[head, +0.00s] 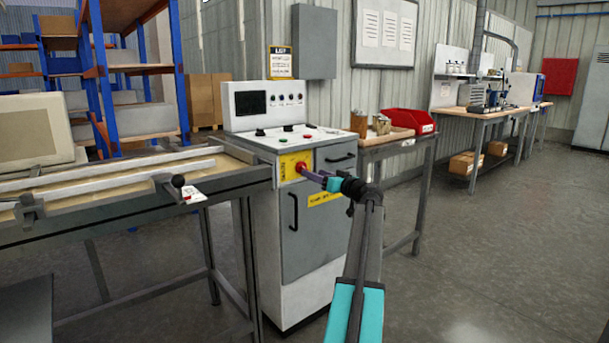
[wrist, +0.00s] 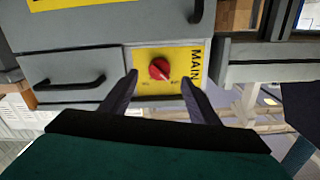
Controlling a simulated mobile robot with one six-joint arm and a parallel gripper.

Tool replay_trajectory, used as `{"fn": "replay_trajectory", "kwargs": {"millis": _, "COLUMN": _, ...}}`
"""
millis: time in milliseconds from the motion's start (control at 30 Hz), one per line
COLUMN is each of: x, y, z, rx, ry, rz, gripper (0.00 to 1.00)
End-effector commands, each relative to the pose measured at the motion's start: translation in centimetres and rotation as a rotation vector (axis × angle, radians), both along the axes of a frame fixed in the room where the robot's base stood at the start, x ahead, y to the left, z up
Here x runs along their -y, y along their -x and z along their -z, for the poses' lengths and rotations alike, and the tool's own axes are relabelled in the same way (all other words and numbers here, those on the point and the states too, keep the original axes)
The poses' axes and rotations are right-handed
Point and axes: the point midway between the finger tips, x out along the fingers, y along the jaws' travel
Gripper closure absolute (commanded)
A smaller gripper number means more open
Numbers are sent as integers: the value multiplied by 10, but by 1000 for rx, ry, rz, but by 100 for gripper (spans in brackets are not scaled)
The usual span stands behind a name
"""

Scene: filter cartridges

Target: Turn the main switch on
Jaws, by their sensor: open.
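The main switch is a red rotary knob (head: 301,167) on a yellow plate (head: 288,168) on the front of the grey and white control cabinet. In the wrist view the red knob (wrist: 159,69) sits on the yellow plate (wrist: 145,55), marked "MAIN", with small marks below the knob too small to read. My gripper (wrist: 160,79) is open, its dark fingers pointing at the plate, one on each side of the knob. I cannot tell whether they touch it. In the head view my gripper (head: 309,173) partly overlaps the knob's front.
The control cabinet (head: 305,280) has a dark screen, buttons and black handles (head: 293,211). A bench with metal rails (head: 100,185) stands at its left. A small table at its right holds a red bin (head: 408,121). The floor (head: 480,250) at the right is clear.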

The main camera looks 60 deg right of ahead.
Motion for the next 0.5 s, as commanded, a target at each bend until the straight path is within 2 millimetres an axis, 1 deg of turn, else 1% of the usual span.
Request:
{"fn": "replay_trajectory", "kwargs": {"millis": 33, "x": 3, "y": -8, "z": 1, "rx": 0, "ry": 0, "rz": -2, "gripper": 45}}
{"fn": "replay_trajectory", "kwargs": {"millis": 200, "x": 11, "y": -28, "z": 1, "rx": -1, "ry": 0, "rz": -1, "gripper": 45}}
{"fn": "replay_trajectory", "kwargs": {"millis": 400, "x": 17, "y": -48, "z": 1, "rx": -1, "ry": 1, "rz": -1, "gripper": 45}}
{"fn": "replay_trajectory", "kwargs": {"millis": 500, "x": 18, "y": -53, "z": 0, "rx": 0, "ry": 1, "rz": 0, "gripper": 45}}
